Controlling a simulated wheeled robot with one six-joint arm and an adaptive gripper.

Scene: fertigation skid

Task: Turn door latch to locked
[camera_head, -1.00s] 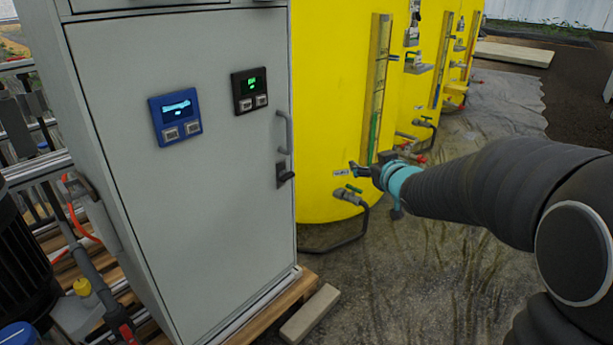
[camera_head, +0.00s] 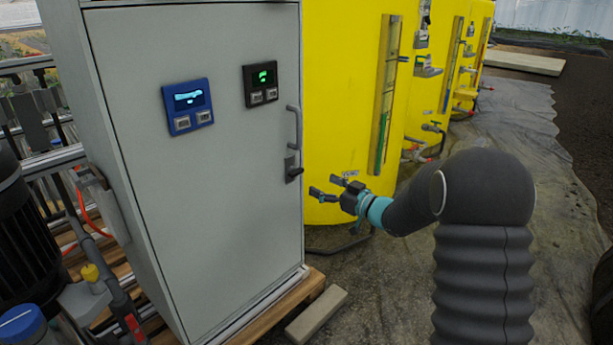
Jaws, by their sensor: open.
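The grey cabinet door (camera_head: 215,190) is closed. Its door latch (camera_head: 293,171) is a small dark handle on a plate near the door's right edge, below a vertical grey pull handle (camera_head: 295,128). The latch's knob points to the right. My gripper (camera_head: 325,187) is open and empty, with its fingers pointing left toward the latch. In the picture it is just right of and slightly below the latch, apart from it. How far it is from the door in depth is hard to tell.
Yellow tanks (camera_head: 345,100) with valves and hoses stand right of the cabinet, behind my gripper. A blue panel (camera_head: 187,106) and a black panel (camera_head: 261,83) are on the door. A pale block (camera_head: 316,314) lies on the floor by the wooden pallet (camera_head: 272,305).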

